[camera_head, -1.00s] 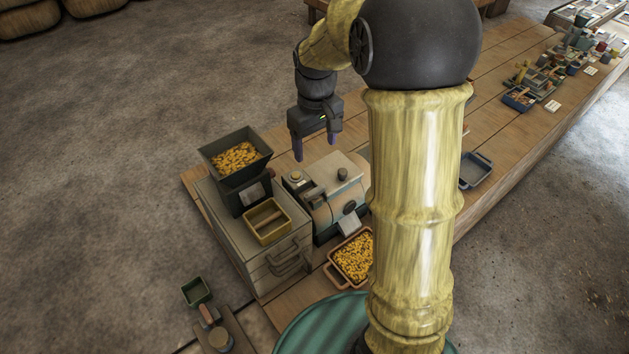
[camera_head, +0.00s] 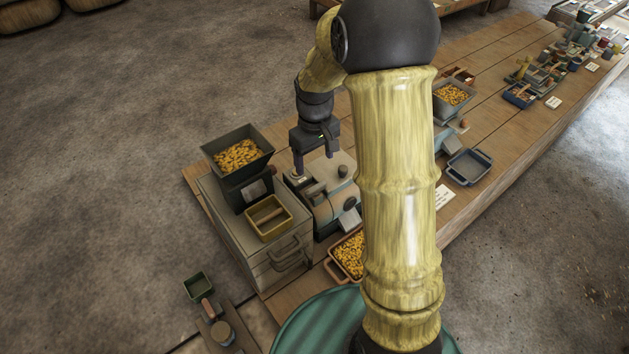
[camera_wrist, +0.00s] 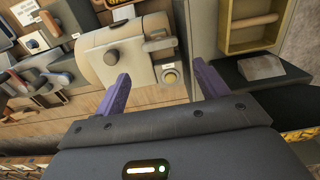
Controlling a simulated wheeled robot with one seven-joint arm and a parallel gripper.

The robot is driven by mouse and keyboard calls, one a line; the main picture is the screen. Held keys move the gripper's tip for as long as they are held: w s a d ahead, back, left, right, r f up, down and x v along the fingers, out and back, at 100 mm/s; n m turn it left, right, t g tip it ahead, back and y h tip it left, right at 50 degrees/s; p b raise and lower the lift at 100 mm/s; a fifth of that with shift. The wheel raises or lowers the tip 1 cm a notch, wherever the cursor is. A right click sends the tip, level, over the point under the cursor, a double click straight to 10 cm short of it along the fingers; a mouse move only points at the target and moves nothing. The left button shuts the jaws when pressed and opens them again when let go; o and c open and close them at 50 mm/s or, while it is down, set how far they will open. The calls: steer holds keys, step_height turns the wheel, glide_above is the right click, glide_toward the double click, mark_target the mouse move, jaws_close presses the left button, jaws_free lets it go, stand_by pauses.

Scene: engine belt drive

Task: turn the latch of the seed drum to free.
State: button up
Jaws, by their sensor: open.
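The seed drum is most likely the beige rounded housing (camera_head: 334,200) on the table beside the grey cabinet. It also shows in the wrist view (camera_wrist: 124,62). I cannot tell for sure which one is the latch. My gripper (camera_head: 314,162) is open and empty, pointing down over the housing's back left part. Contact cannot be told.
A dark hopper of yellow seed (camera_head: 238,155) and a yellow tray (camera_head: 268,219) stand on the grey cabinet (camera_head: 237,236) at left. A seed-filled bin (camera_head: 347,257) lies in front of the housing. A blue-grey tray (camera_head: 469,167) is at right. My arm hides part of the table.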

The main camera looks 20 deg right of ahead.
mark_target(316, 187)
steer(key=f+p, duration=0.2)
steer(key=f, duration=0.8)
steer(key=shift+s+f, duration=0.1)
steer(key=shift+s, duration=0.1)
steer(key=shift+c, duration=0.4)
steer(key=c, duration=0.6)
